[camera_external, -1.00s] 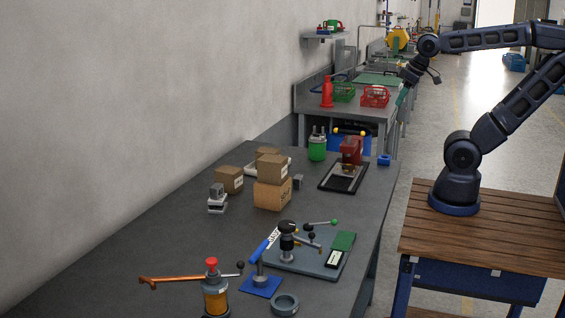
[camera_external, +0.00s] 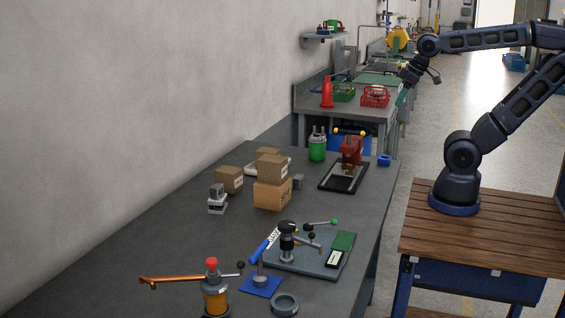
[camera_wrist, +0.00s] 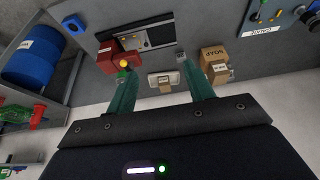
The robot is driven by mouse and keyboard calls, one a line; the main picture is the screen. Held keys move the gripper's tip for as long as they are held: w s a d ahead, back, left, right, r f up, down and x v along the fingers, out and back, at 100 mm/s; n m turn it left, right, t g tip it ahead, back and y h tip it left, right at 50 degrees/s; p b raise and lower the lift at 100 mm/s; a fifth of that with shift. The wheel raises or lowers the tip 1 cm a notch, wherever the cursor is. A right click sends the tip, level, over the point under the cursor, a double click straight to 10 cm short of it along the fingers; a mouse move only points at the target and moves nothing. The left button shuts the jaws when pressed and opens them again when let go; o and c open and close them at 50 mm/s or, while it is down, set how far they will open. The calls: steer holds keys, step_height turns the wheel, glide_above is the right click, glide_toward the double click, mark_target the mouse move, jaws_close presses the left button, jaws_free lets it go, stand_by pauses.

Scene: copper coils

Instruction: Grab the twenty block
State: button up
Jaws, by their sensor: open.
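No number is legible on any block, so I cannot tell which is the twenty block. A small grey metal block (camera_external: 298,182) stands on the grey workbench, right of the cardboard boxes. It also shows in the wrist view (camera_wrist: 181,54), close to the right fingertip in the picture. More small grey blocks (camera_external: 217,191) are stacked on a pale base left of the boxes. My gripper (camera_external: 420,76) is raised, well away from these blocks in the external view. In the wrist view its teal fingers (camera_wrist: 157,75) are spread apart with nothing held between them.
Several cardboard boxes (camera_external: 272,194) are stacked mid-bench. A red press-like device (camera_external: 351,150) stands on a dark plate behind them, beside a green container (camera_external: 317,147). Clamps and a grey board (camera_external: 310,262) occupy the front. The bench's left side (camera_external: 130,250) is mostly bare.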

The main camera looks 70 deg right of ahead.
steer(key=w+a+f+n+g+h, duration=0.15)
steer(key=w+n, duration=0.25)
steer(key=w, duration=0.6)
steer(key=w+a+f+n+g+y, duration=0.1)
steer(key=w+f+n, duration=0.3)
steer(key=w, duration=0.5)
steer(key=w+a+f+n, duration=0.2)
steer(key=w+f+n, duration=0.1)
steer(key=w+f, duration=0.2)
steer(key=w+a+f+n+g+h, duration=0.1)
steer(key=w+a+f+n, duration=0.1)
steer(key=w+f+n, duration=0.2)
steer(key=w+a+f+n+g, duration=0.1)
steer(key=w+a+f+n, duration=0.1)
steer(key=w+f, duration=0.6)
step_height(320, 180, down, 2)
steer(key=shift+n, duration=0.7)
glide_above(298, 176)
steer(key=a, duration=0.2)
step_height(298, 176, down, 4)
steer(key=shift+s+d+f, duration=0.1)
steer(key=shift+f, duration=0.05)
steer(key=shift+d+f, duration=0.25)
steer(key=shift+f, duration=0.7)
steer(key=shift+d+f, duration=0.25)
steer(key=shift+f, duration=0.7)
steer(key=shift+d+f, duration=0.25)
steer(key=shift+f, duration=0.7)
jaws_close()
